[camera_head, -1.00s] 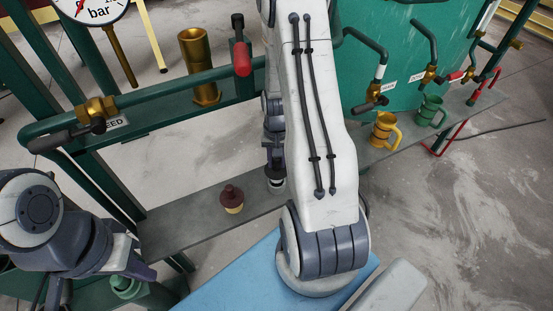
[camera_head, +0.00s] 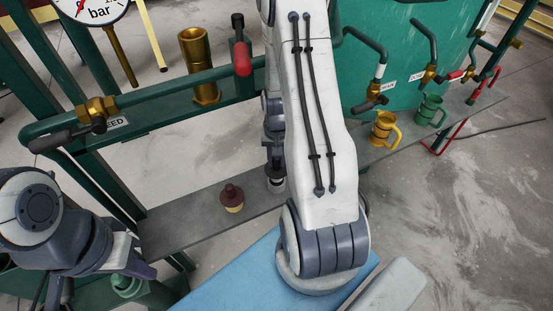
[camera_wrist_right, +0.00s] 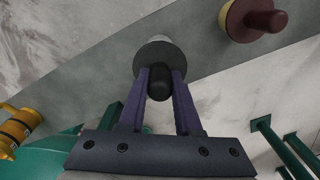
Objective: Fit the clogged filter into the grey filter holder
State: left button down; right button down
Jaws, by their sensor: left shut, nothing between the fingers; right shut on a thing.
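My right gripper (camera_wrist_right: 160,82) is shut on the black knob (camera_wrist_right: 159,86) of a light grey round piece (camera_wrist_right: 160,51), over the grey bench. I take this piece for the clogged filter, but its lower part is hidden. In the head view the grey piece (camera_head: 276,184) shows low at the bench, beside my right forearm. I cannot tell the grey filter holder apart from it, or whether the piece is seated. My left gripper (camera_head: 143,270) is shut and empty at lower left, partly out of view.
A maroon-capped piece with a cream base (camera_head: 232,198) stands on the grey bench (camera_head: 185,226), left of the held piece. A yellow mug (camera_head: 385,130) and a green mug (camera_head: 428,111) stand further right. A green pipe with a red-handled valve (camera_head: 242,58) runs behind.

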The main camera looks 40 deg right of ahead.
aim_at(277, 169)
dwell(0.8)
jog(key=shift+f+b, duration=1.6)
jog(key=shift+f, duration=0.95)
jog(key=c, duration=0.5)
grip_release()
jog(key=shift+r, duration=0.1)
notch_tip(277, 169, up, 9)
jog(key=shift+r+p, duration=0.2)
jog(key=shift+p, duration=0.15)
jog(key=shift+r, duration=0.45)
